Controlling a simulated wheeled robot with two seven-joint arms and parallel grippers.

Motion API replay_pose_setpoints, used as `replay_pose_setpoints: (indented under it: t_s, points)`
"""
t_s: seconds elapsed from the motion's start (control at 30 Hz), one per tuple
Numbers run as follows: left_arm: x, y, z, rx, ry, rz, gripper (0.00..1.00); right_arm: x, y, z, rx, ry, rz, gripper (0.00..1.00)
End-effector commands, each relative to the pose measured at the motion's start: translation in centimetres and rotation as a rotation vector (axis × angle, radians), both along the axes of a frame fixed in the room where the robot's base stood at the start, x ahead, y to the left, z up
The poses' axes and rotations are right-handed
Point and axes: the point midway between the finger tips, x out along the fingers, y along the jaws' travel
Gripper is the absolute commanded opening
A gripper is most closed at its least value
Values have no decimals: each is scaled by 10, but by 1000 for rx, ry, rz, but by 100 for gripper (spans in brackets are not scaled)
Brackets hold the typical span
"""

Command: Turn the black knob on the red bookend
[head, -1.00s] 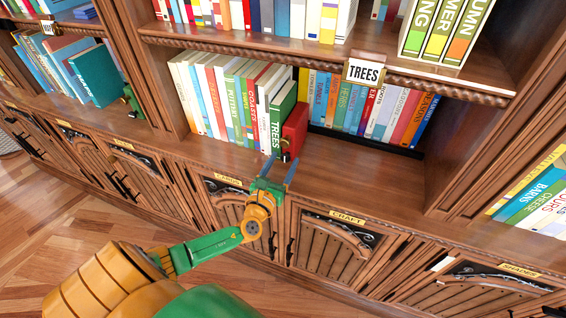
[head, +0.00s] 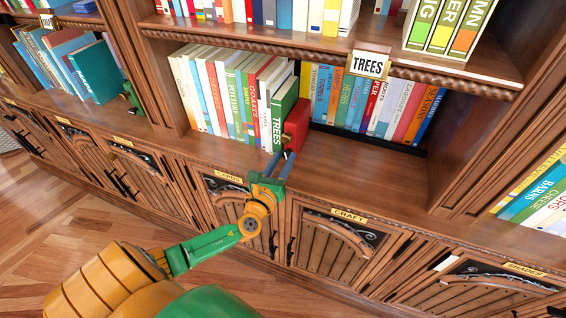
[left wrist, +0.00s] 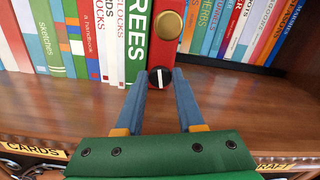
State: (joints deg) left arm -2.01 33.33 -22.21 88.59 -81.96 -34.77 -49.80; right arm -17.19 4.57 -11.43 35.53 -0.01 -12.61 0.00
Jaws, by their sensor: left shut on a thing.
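The red bookend (head: 297,122) stands upright on the shelf, against the right end of a row of books beside the green TREES book. In the left wrist view the bookend (left wrist: 160,55) has a round gold piece (left wrist: 169,25) and, below it, the black knob (left wrist: 160,77) with a white line that stands nearly upright. My left gripper (head: 281,160) is at the shelf front, below the bookend. In the left wrist view its blue fingers (left wrist: 161,84) are shut on the black knob, one on each side. In the head view the fingers mostly hide the knob. My right gripper is not in view.
A TREES label (head: 369,64) hangs from the shelf above. More books (head: 370,105) stand at the back, right of the bookend. The shelf board (head: 360,172) to the right is bare. Cupboard doors with CARDS and CRAFT labels (head: 348,215) lie below the shelf edge.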

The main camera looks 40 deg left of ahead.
Motion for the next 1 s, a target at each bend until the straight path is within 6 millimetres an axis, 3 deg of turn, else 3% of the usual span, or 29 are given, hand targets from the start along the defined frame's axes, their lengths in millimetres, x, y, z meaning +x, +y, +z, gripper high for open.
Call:
replay_pose_setpoints:
  t_s: [0.4, 1.0]
  points:
    - [0, 1, -3, -382, -96, 1, 0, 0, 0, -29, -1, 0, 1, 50]
    - [0, 3, -2, -932, -227, 1, 0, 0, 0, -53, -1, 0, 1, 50]
